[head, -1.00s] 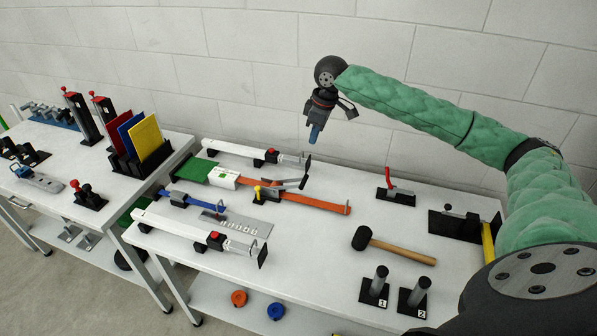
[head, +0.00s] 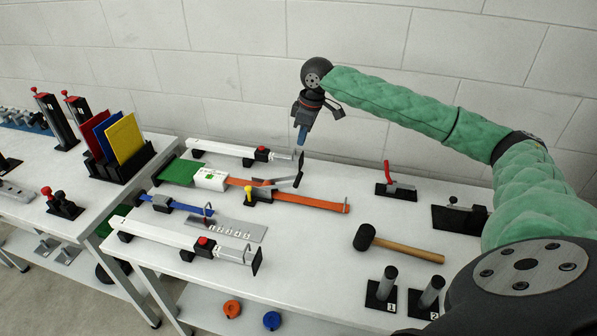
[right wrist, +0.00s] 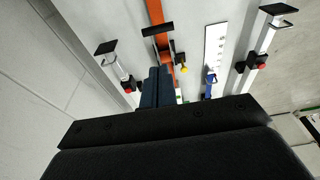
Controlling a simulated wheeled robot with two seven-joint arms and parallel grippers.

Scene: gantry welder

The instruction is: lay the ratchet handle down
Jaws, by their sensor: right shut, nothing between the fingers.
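The ratchet handle (head: 287,182) is a grey lever on the orange strap (head: 318,205) on the right-hand table. It appears tilted up, its free end standing above the strap. A yellow piece (head: 249,192) sits at the ratchet. My right gripper (head: 302,140) is shut and empty, pointing down in the air above and behind the handle's free end. In the right wrist view its closed fingers (right wrist: 157,80) overlap the orange strap (right wrist: 157,45), with a dark crossbar (right wrist: 158,29) beyond and the yellow piece (right wrist: 183,69) beside them. My left gripper is out of view.
Two white clamp bars (head: 232,149) (head: 180,234) flank the strap. A blue strap (head: 172,202) and slotted plate (head: 238,231) lie in front. A wall is close behind.

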